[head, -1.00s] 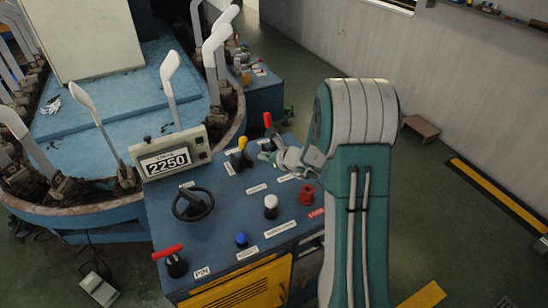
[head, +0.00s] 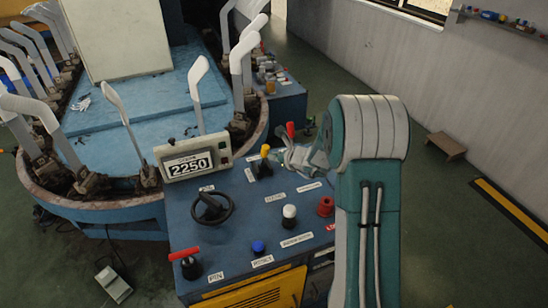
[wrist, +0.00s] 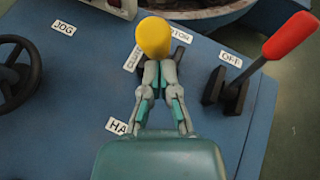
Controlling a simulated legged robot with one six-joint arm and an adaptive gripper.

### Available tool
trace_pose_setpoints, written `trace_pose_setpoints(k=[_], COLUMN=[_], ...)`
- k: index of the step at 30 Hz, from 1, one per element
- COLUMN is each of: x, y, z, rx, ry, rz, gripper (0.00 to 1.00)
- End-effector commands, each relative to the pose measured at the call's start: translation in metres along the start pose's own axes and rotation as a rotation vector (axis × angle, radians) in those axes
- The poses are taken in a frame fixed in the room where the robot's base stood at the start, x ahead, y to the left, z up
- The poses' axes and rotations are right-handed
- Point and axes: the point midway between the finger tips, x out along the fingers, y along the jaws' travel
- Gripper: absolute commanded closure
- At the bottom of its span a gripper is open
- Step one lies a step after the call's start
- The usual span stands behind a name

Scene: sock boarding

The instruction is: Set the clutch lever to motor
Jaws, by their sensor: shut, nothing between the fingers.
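The clutch lever (wrist: 153,37) has a yellow knob and stands on the blue console in the wrist view, its shaft largely hidden. Its yellow knob (head: 265,149) also shows in the head view, at the console's far side. My gripper (wrist: 160,68) is shut and empty, with its fingertips just below the knob in the wrist picture; I cannot tell whether they touch the lever. In the head view my gripper (head: 279,157) is right beside the lever. Behind the knob, a label ending in "OTOR" (wrist: 179,31) is partly covered.
A red-handled lever (wrist: 290,38) with an "OFF" label (wrist: 231,59) stands to the right. A black handwheel (head: 213,208), a white knob (head: 289,212), a red button (head: 325,205) and a blue button (head: 258,246) sit on the console. A display reading 2250 (head: 190,167) stands at its back left.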

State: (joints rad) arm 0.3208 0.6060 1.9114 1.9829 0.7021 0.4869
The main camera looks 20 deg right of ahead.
Motion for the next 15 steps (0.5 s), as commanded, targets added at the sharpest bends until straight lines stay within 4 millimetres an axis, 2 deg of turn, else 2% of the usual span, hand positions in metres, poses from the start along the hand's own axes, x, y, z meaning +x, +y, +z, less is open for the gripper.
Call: trace_pose_setpoints(k=[15], x=[0.0034], y=[-0.0032], z=[0.0063], rx=[0.016], ry=[0.050], rz=[0.018], gripper=[1.00])
